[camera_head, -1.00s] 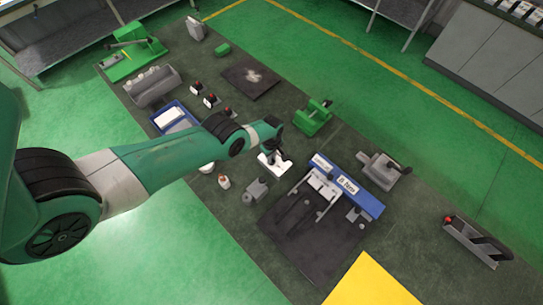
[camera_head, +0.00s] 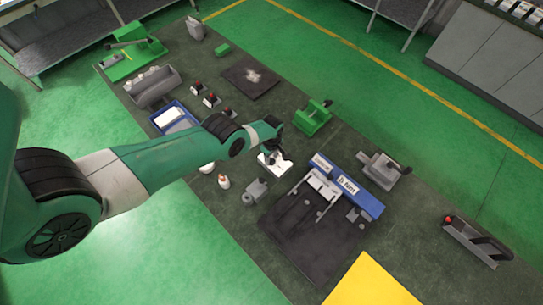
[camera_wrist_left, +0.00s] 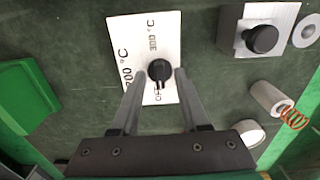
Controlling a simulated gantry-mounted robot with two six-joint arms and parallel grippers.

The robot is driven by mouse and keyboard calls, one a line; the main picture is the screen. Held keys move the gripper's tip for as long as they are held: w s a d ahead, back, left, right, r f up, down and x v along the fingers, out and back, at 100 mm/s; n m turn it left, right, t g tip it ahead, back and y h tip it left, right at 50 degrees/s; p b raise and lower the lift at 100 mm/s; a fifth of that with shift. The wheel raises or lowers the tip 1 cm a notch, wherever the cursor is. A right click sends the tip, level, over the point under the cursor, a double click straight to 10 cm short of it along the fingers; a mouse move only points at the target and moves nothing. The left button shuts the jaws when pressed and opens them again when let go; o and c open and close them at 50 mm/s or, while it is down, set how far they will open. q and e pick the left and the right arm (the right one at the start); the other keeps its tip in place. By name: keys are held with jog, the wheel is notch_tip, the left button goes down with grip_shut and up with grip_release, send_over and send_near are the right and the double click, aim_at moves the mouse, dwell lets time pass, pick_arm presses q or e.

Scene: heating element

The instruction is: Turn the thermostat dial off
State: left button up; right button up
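The thermostat dial is a black round knob (camera_wrist_left: 159,70) on a white plate (camera_wrist_left: 146,36) printed with OFF, 200 °C and 300 °C. OFF lies just below the knob in the left wrist view; the knob's pointer is too small to read surely. My left gripper (camera_wrist_left: 160,80) is open above the plate, with one finger on each side of the knob and visible gaps between. In the head view the white plate (camera_head: 268,165) lies under my left gripper (camera_head: 277,154), which hides the knob. My right gripper is not in view.
A grey block with a black knob (camera_wrist_left: 262,39) stands right of the plate. A small cylinder with a copper coil (camera_wrist_left: 280,105) and a green part (camera_wrist_left: 25,97) lie nearby. A blue-edged station (camera_head: 345,187) and a green fixture (camera_head: 312,118) are close by in the head view.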

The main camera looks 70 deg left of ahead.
aim_at(271, 159)
pick_arm(q)
jog(key=shift+r, duration=0.1)
notch_tip(271, 159, up, 12)
jog(key=p, duration=1.1)
jog(key=shift+f, duration=0.25)
